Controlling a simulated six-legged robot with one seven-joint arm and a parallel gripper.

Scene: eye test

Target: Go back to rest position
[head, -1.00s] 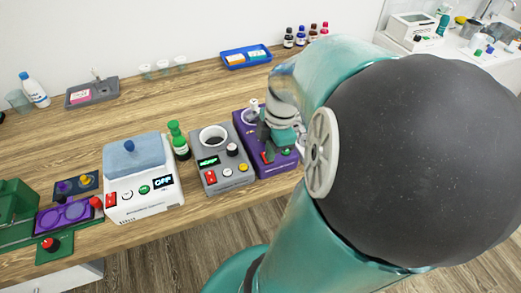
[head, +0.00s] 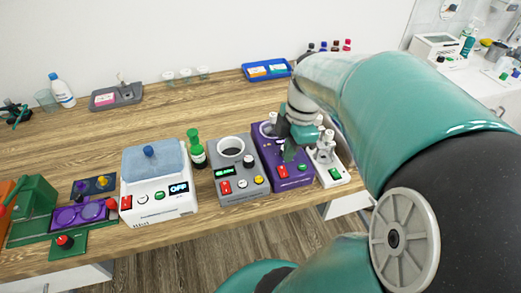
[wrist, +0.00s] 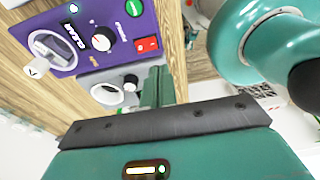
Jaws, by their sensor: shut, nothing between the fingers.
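My gripper (head: 288,153) shows in the head view at the end of my teal arm, over the purple device (head: 290,178) on the wooden bench. It is shut with nothing held. I cannot tell whether it touches the device. In the wrist view the purple device (wrist: 90,18) fills the upper left, with a dial, a black knob, and green and red buttons. My green wrist housing fills the bottom of that view. My arm covers the right side of the head view.
The grey device (head: 240,184) stands left of the purple one, then a green bottle (head: 197,152) and a white device (head: 158,207). A blue tray (head: 266,80) lies behind. The middle of the bench (head: 120,130) is clear.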

